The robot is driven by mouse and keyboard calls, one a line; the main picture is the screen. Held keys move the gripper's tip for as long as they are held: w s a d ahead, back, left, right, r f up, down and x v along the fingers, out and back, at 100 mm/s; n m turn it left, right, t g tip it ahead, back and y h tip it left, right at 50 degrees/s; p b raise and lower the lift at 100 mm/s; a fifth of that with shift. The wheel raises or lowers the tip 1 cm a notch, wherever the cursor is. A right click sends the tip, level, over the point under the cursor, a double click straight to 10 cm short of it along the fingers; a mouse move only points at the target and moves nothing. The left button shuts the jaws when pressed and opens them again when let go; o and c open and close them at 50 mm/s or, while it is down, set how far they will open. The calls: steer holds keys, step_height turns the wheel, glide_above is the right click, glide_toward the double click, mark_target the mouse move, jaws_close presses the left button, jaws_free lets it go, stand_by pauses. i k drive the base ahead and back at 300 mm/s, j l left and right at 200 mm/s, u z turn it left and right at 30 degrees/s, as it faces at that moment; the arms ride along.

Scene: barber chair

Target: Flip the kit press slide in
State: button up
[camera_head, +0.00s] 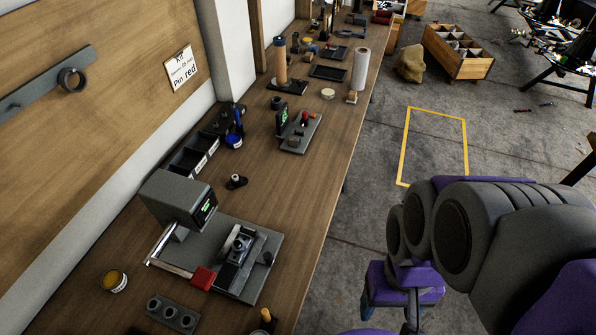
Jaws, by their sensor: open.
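The kit press (178,197) is a grey box-shaped head with a small lit green display, on a grey base plate (258,288) at the near left of the bench. A slide (236,262) with a dark round-topped part lies on the plate, to the right of the head. A metal bar with a red grip (203,278) reaches across the plate's near-left side. My gripper (390,303) hangs over the floor to the right of the bench, clear of the press. It is open and empty, partly hidden by my purple and grey arm.
The wooden bench (313,190) runs away from me along the wall. A smaller device on a grey plate (303,138), black bins (193,157), a yellow pot (113,280) and a grey holed block (173,314) stand on it. A yellow floor outline (436,112) lies to the right.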

mark_target(231, 278)
steer(key=u, duration=1.35)
